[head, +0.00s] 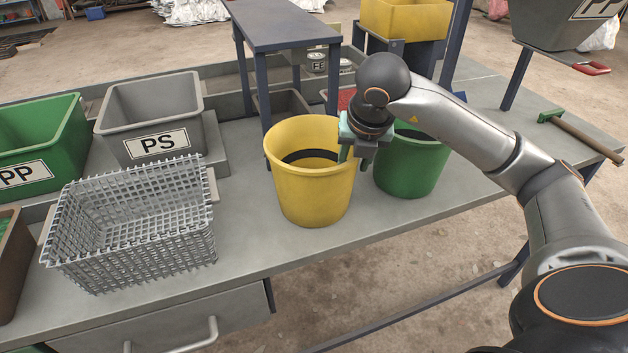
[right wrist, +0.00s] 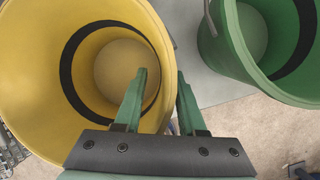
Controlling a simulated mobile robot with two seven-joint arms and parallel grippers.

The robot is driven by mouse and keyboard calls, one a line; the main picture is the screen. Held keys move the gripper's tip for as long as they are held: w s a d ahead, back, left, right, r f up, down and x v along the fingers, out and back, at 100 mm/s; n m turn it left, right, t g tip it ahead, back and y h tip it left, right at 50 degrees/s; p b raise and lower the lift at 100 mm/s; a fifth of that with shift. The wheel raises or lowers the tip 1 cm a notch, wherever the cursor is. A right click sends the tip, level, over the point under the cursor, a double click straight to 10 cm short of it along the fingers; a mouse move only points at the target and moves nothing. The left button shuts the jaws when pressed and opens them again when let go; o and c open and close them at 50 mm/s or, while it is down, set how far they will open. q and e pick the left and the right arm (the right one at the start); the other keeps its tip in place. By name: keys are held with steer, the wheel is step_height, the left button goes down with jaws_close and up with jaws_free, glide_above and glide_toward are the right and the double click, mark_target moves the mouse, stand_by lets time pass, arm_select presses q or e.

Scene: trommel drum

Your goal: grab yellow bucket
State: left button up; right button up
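The yellow bucket (head: 312,190) stands upright on the grey workbench, left of a green bucket (head: 412,165). It has a dark band inside and looks empty. My right gripper (head: 358,150) is at its right rim, pointing down. In the right wrist view, the two green fingers (right wrist: 161,85) are apart, one over the inside of the yellow bucket (right wrist: 30,70) and one outside its wall, with the rim between them. Whether either finger touches the wall I cannot tell. My left gripper is not in view.
A wire basket (head: 130,235) and bins marked PS (head: 150,115) and PP (head: 40,135) stand to the left. A dark stand (head: 285,35) rises behind the yellow bucket. A hammer (head: 580,135) lies at the right. The bench front before the bucket is clear.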

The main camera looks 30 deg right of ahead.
steer(key=shift+x, duration=0.85)
steer(key=shift+c, duration=0.3)
jaws_close()
steer(key=shift+r, duration=0.1)
stand_by(0.4)
